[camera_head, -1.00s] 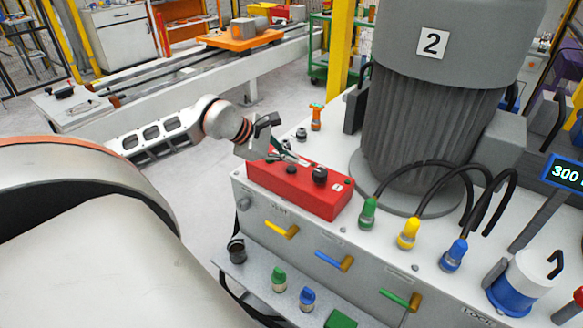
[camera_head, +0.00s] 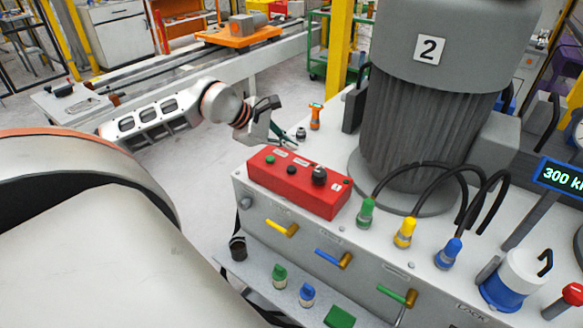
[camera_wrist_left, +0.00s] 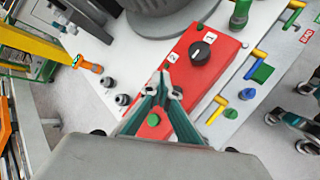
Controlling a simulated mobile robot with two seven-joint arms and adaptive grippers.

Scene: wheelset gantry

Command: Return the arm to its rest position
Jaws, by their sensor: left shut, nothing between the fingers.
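My left gripper (camera_head: 289,143) is shut and empty in the head view, just behind the far left end of the red control box (camera_head: 297,182) and apart from it. In the left wrist view its dark green fingers (camera_wrist_left: 172,84) come together in front of the red box (camera_wrist_left: 205,69). The box carries a black knob (camera_head: 319,176), a green button (camera_head: 270,160) and a black button. My left arm (camera_head: 160,118) reaches in from the left.
The big grey motor marked 2 (camera_head: 430,120) stands behind the box on a white cabinet. An orange-topped fitting (camera_head: 316,115) stands near the gripper. Green, yellow and blue cable plugs (camera_head: 404,233) rise right of the box. Coloured levers (camera_head: 333,259) stick out of the cabinet front.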

